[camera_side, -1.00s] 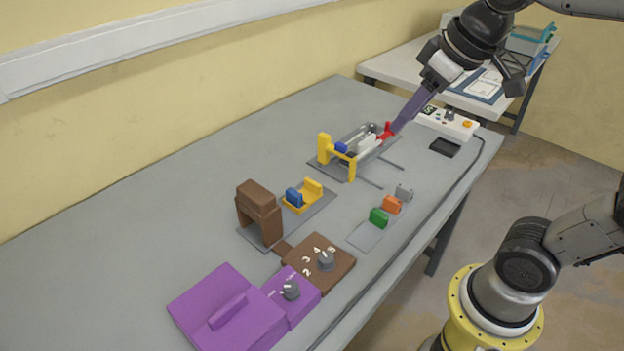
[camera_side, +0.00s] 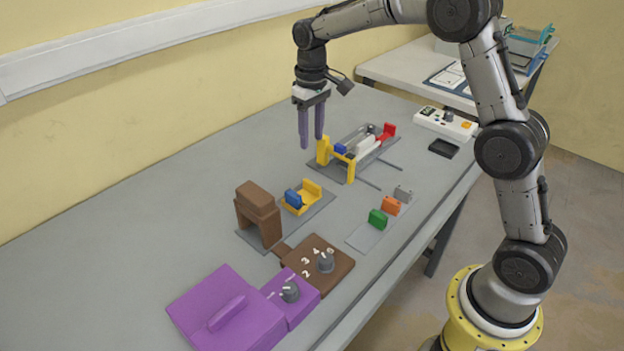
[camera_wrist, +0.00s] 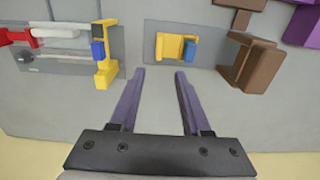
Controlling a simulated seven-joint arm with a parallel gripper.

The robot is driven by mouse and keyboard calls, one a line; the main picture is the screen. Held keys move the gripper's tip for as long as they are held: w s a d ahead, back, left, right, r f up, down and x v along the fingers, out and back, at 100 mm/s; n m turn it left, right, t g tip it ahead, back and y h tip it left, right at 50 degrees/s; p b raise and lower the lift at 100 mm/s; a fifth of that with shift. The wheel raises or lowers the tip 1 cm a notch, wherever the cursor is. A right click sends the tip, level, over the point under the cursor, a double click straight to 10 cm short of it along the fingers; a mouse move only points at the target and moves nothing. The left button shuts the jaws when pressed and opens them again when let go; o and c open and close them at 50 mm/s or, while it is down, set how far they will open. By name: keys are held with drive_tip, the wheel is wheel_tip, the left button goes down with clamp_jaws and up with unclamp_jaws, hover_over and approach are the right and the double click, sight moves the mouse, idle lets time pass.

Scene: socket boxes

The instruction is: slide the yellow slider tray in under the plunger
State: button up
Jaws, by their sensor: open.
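The yellow slider tray (camera_side: 311,190) sits on a grey base plate in the middle of the table, with a blue block (camera_side: 293,198) in it. It also shows in the wrist view (camera_wrist: 164,47). The brown plunger press (camera_side: 258,209) stands upright at the left end of that plate, a short gap from the tray. It shows at the right of the wrist view (camera_wrist: 257,62). My gripper (camera_side: 312,147) is open and empty, fingers pointing down, above the table behind the tray. In the wrist view its purple fingers (camera_wrist: 158,72) are spread apart, clear of the tray.
A yellow-framed fixture (camera_side: 350,165) with a red handle (camera_side: 388,131) stands right of the gripper. Green (camera_side: 378,218), orange (camera_side: 391,206) and grey blocks stand in front. A brown dial box (camera_side: 320,262) and a purple box (camera_side: 228,310) are nearer. The table's left back is clear.

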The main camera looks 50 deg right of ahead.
sight(311, 183)
wheel_tip(311, 183, down, 14)
drive_tip(key=shift+r, duration=0.15)
idle(0.4)
clamp_jaws()
idle(1.4)
